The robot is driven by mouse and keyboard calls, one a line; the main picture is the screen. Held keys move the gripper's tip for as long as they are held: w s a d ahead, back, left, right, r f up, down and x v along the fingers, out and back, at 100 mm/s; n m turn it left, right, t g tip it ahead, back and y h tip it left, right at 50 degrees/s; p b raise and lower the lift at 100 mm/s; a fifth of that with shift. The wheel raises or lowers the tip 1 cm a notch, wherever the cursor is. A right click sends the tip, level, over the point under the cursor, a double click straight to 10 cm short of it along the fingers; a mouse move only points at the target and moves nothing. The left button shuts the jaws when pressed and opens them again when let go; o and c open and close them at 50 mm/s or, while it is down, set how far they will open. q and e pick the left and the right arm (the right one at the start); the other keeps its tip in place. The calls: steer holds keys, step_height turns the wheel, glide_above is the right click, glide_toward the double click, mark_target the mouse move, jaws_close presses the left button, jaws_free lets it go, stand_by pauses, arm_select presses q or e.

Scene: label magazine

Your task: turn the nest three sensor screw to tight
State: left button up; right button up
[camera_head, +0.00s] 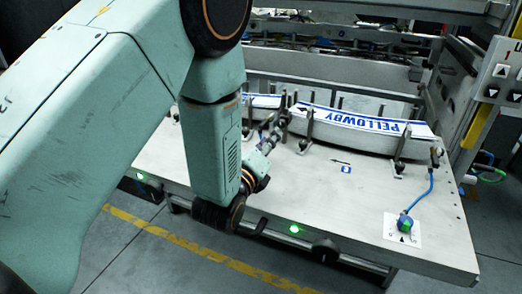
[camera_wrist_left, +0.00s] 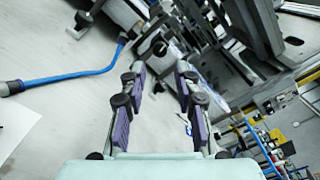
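My left gripper (camera_head: 272,132) reaches over the pale table near a label holder's upright posts, partly hidden by my arm. In the left wrist view its two purple-padded fingers (camera_wrist_left: 160,78) stand apart with nothing between them. A dark round knob (camera_wrist_left: 159,47) on a small bracket lies just beyond the fingertips, roughly centred between them. I cannot tell for sure that it is the nest three sensor screw. My right gripper is not in view.
White labels reading PELLOWBY (camera_head: 375,123) rest among dark posts. A blue-cabled plug (camera_head: 404,222) stands on a marked white plate (camera_head: 403,237) at the front right. Green lights (camera_head: 294,229) dot the table's front edge. A button panel (camera_head: 503,75) is at right. The table's front middle is clear.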

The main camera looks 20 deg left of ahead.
arm_select(q)
steer(key=shift+s+a, duration=0.1)
steer(key=shift+s, duration=2.1)
